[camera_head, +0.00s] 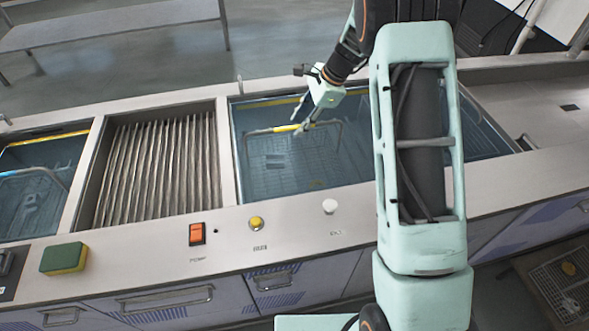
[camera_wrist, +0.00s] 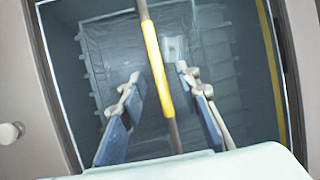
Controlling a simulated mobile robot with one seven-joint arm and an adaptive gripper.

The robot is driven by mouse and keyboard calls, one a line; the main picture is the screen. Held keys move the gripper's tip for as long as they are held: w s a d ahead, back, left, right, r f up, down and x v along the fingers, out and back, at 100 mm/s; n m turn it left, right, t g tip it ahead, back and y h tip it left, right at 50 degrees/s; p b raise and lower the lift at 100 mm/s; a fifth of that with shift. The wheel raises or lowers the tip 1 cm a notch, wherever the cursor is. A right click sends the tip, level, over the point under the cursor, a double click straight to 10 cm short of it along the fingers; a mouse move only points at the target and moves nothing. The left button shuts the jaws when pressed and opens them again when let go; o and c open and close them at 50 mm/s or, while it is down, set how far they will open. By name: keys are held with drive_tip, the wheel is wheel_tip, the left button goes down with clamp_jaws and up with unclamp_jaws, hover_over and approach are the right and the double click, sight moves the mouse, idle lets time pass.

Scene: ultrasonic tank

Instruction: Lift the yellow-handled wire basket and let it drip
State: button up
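The wire basket (camera_head: 300,172) sits in the liquid of the middle tank, its mesh below the surface. Its arched handle with a yellow grip (camera_head: 284,129) stands above the basket. In the wrist view the yellow grip (camera_wrist: 157,55) runs between my two fingers. My gripper (camera_head: 299,124) is over the tank at the handle, pointing down. In the wrist view my gripper (camera_wrist: 159,73) is open, with a gap on each side of the grip. The basket floor (camera_wrist: 125,50) shows below, with a small pale object in it. How deep the grip lies between the fingers is unclear.
A ribbed drain section (camera_head: 155,165) lies left of the tank. Farther left is another tank (camera_head: 30,190) with a blue-handled basket. The front ledge carries a sponge (camera_head: 64,259), an orange switch (camera_head: 197,234), a yellow button (camera_head: 256,223) and a white knob (camera_head: 330,206).

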drive_tip(key=shift+x, duration=1.45)
drive_tip(key=shift+c, duration=0.5)
clamp_jaws()
drive_tip(key=shift+r, duration=0.1)
